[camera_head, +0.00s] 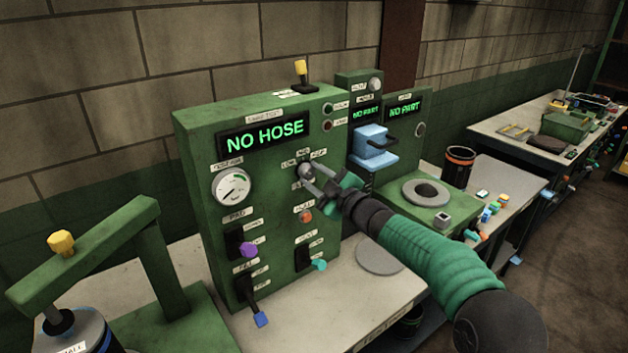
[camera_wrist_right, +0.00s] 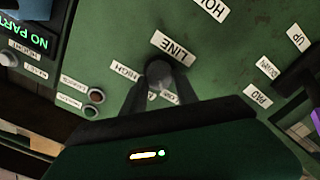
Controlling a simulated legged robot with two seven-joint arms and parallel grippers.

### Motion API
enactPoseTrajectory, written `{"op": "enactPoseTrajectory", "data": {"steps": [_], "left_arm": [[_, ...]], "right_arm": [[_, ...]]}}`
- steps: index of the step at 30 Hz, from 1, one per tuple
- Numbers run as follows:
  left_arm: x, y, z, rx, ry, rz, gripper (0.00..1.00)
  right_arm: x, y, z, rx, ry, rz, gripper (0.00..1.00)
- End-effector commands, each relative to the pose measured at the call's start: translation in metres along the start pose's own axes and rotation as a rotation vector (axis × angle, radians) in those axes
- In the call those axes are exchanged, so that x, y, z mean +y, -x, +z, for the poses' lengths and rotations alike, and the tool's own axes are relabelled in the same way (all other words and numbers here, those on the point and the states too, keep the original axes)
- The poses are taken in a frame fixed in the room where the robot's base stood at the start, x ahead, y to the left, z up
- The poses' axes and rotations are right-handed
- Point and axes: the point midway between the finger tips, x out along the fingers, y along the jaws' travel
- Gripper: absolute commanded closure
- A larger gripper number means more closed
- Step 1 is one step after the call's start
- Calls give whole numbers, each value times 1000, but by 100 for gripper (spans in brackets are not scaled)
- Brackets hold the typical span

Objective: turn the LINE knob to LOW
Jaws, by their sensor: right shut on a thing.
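The LINE knob (camera_head: 305,171) is a small round grey knob on the front of the green panel (camera_head: 200,160) with the lit NO HOSE display. In the right wrist view the dark knob (camera_wrist_right: 159,71) sits between my fingertips, beside the LINE label (camera_wrist_right: 173,47) and the HIGH label (camera_wrist_right: 124,71). Another label is partly hidden by a finger. My right gripper (camera_head: 318,182) is shut on the knob, and its fingers also show in the wrist view (camera_wrist_right: 158,85). I cannot tell which setting the knob points to. My left gripper is not in view.
Below the knob are an orange button (camera_head: 306,215), a purple-handled switch (camera_head: 248,249), a teal-handled switch (camera_head: 319,265) and a blue-tipped lever (camera_head: 261,319). A round gauge (camera_head: 232,187) is left of the knob. A second green machine (camera_head: 403,125) stands to the right, past my arm.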

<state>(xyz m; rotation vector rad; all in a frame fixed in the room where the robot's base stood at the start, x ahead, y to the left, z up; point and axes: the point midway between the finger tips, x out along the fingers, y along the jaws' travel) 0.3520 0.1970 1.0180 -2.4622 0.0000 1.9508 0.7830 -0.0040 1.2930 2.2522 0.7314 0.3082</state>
Motion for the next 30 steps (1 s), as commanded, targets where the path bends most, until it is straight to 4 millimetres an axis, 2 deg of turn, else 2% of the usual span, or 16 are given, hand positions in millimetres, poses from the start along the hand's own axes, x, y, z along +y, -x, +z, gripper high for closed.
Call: {"op": "enactPoseTrajectory", "data": {"steps": [12, 13, 17, 26, 30], "left_arm": [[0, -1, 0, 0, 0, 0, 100], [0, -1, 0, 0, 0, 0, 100], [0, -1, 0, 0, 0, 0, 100], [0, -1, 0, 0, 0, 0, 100], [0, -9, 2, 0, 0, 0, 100]], "right_arm": [[-2, 0, 2, -4, 6, -2, 100], [-2, 0, 2, -4, 5, -2, 61], [-1, 0, 2, -3, 5, -2, 44], [0, 2, 0, -1, 6, 0, 44], [-1, 16, 3, -3, 6, 0, 44]]}}
